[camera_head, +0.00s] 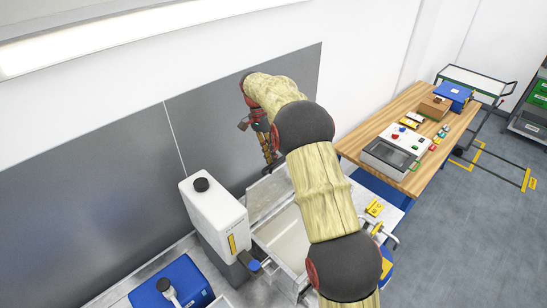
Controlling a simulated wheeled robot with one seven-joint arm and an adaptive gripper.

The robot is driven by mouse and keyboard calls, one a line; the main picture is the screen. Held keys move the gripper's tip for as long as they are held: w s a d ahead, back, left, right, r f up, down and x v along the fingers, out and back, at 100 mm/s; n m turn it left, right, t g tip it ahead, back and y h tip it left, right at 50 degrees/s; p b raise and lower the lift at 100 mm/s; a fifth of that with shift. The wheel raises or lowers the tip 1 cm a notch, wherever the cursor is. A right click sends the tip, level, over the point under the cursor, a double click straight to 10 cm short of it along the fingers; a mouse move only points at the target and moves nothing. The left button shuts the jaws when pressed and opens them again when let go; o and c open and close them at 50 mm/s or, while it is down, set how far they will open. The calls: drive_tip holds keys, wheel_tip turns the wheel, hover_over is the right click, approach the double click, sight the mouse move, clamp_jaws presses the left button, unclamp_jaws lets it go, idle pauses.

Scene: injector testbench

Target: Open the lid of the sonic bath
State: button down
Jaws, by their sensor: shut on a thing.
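The sonic bath appears to be the pale, open-topped metal basin (287,243) in the lower middle of the head view, partly hidden by my arm. A light grey panel, which looks like its lid (268,197), stands raised at the back of the basin, on the wall side. My gripper (270,163) points down at the top edge of this lid and is shut on it. The exact contact is small and partly hidden. The lid's right side is behind my arm.
A white canister (214,217) with a black cap stands left of the basin. A blue box (172,286) is at the lower left. A grey wall panel (80,200) is close behind. A wooden table (357,154) with a control box (397,150) stands to the right.

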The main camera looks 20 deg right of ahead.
drive_tip(key=x, duration=0.3)
drive_tip(key=shift+a, duration=0.3)
drive_tip(key=c, duration=2.3)
unclamp_jaws()
drive_tip(key=o, duration=0.3)
drive_tip(key=shift+w+d+f, duration=0.1)
drive_tip(key=shift+w, duration=0.6)
drive_tip(key=shift+o, duration=0.6)
drive_tip(key=shift+s+r, duration=0.45)
drive_tip(key=v, duration=1.2)
drive_tip(key=shift+w, duration=0.25)
drive_tip(key=shift+d, duration=0.1)
